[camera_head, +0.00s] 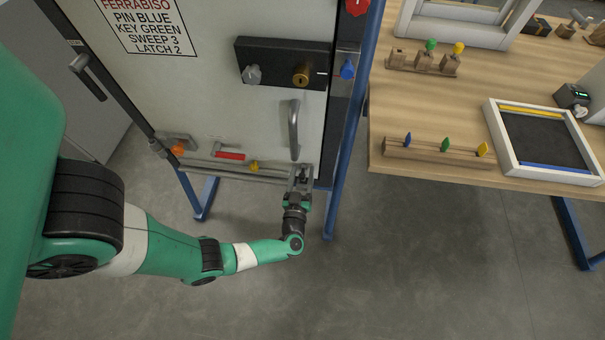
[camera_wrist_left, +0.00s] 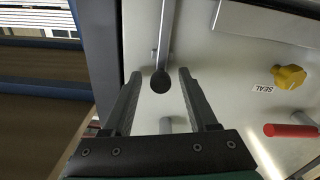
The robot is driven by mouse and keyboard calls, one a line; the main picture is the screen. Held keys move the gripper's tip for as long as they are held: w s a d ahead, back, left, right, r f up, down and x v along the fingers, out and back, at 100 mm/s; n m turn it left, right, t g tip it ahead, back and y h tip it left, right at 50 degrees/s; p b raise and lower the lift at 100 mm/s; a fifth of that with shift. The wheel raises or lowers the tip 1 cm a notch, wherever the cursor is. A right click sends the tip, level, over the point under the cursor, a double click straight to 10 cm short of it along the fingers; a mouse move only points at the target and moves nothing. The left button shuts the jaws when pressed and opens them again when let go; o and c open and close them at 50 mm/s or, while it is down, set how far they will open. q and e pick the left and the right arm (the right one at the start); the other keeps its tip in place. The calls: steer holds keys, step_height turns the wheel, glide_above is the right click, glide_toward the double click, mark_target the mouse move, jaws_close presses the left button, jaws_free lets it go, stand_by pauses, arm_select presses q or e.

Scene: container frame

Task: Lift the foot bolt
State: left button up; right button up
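In the left wrist view, a thin grey rod ending in a dark round knob (camera_wrist_left: 160,82), which looks like the foot bolt, lies along the pale door panel. The knob appears between the two fingers of my left gripper (camera_wrist_left: 160,80), which is open. I cannot tell whether a finger touches it. In the head view my left gripper (camera_head: 300,178) is at the lower right corner of the cabinet door (camera_head: 190,80), below the grey pull handle (camera_head: 294,130), and hides the bolt there. My right gripper is not in view.
A yellow knob (camera_head: 254,166), a red lever (camera_head: 230,155) and an orange knob (camera_head: 178,149) sit along the door's lower edge. A blue frame post (camera_head: 350,140) stands right of the gripper. A wooden table (camera_head: 440,115) with peg racks and a tray (camera_head: 497,125) is further right.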

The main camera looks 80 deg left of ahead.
arm_select(q)
steer(key=p+v, duration=0.2)
steer(key=v, duration=0.9)
steer(key=shift+d+p, duration=0.3)
steer(key=shift+d, duration=0.05)
steer(key=shift+s, duration=0.1)
